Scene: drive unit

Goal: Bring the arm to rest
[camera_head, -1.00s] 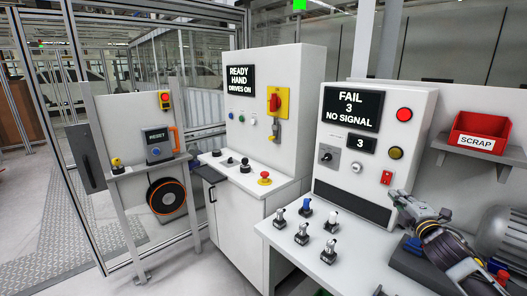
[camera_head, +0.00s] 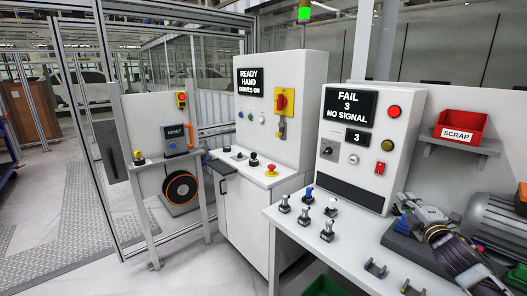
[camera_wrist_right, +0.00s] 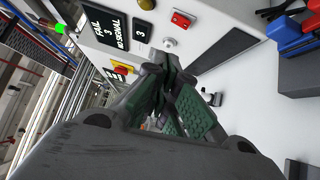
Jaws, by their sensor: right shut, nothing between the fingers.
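My right gripper (camera_head: 403,203) is at the right of the head view, above the white bench (camera_head: 350,250) and just right of the test panel's lower right corner. Its fingers are shut and hold nothing. In the right wrist view the green-padded fingers (camera_wrist_right: 168,75) meet in front of the test panel. My right arm (camera_head: 455,250) comes in from the lower right. The test panel's screen (camera_head: 349,107) reads FAIL 3 NO SIGNAL. My left gripper is out of view.
Several small fittings (camera_head: 308,196) stand on the bench left of my arm. Dark brackets (camera_head: 375,268) lie near its front edge. A grey motor (camera_head: 490,222) is right of my arm. A red scrap bin (camera_head: 460,126) sits on a shelf above. A green bin (camera_head: 325,287) shows below the bench.

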